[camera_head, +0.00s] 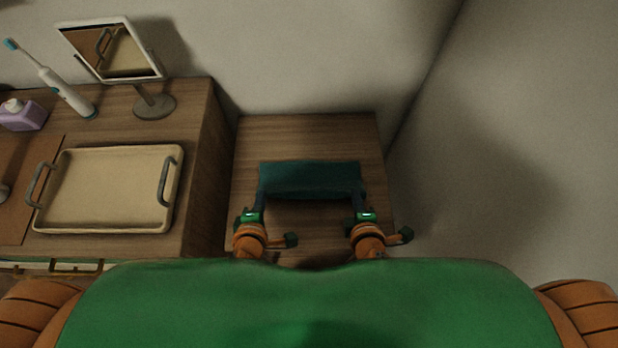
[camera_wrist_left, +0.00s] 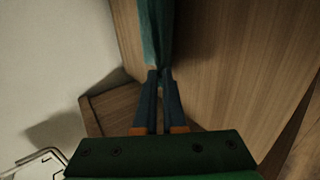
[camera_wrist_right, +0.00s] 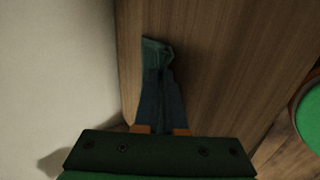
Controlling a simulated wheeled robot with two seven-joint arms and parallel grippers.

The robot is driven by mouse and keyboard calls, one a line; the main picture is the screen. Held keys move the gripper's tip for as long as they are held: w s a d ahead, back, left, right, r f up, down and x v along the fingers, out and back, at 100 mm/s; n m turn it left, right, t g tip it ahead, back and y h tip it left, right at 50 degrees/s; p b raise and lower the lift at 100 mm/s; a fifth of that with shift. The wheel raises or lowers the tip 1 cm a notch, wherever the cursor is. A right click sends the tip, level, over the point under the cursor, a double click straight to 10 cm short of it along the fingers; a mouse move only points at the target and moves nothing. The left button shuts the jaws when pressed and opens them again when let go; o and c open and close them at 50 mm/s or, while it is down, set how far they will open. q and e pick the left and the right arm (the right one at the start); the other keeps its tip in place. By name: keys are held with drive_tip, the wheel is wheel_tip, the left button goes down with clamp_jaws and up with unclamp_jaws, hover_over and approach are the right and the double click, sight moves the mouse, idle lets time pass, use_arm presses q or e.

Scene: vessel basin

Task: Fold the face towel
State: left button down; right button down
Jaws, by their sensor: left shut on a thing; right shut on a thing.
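The dark teal face towel (camera_head: 310,179) is stretched between my two grippers as a wide strip over the wooden stand in the head view. My left gripper (camera_head: 260,194) is shut on the towel's left end. The towel also shows in the left wrist view (camera_wrist_left: 155,35), running away from the fingertips (camera_wrist_left: 158,72). My right gripper (camera_head: 361,194) is shut on the towel's right end. In the right wrist view the towel end (camera_wrist_right: 156,54) is bunched at the fingertips. I cannot tell how much of the towel touches the wood.
The wooden stand (camera_head: 300,130) has bare top behind the towel. Walls (camera_head: 500,150) close the back and right.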

use_arm(q)
drive_tip(key=shift+f, duration=0.2)
use_arm(e)
drive_tip(key=shift+f, duration=0.25)
use_arm(q)
drive_tip(key=shift+s, duration=0.1)
drive_tip(key=c, duration=0.7)
unclamp_jaws()
use_arm(e)
drive_tip(key=c, duration=0.7)
unclamp_jaws()
drive_tip(key=shift+r, duration=0.1)
use_arm(q)
drive_tip(key=s+r, duration=0.2)
drive_tip(key=r, duration=0.1)
drive_tip(key=s+r, duration=0.2)
drive_tip(key=r, duration=0.1)
drive_tip(key=s+r, duration=0.2)
drive_tip(key=r, duration=0.1)
use_arm(e)
drive_tip(key=s+r, duration=0.2)
drive_tip(key=r, duration=0.1)
drive_tip(key=s+r, duration=0.2)
drive_tip(key=r, duration=0.1)
drive_tip(key=s+r, duration=0.2)
drive_tip(key=r, duration=0.1)
drive_tip(key=shift+s, duration=0.1)
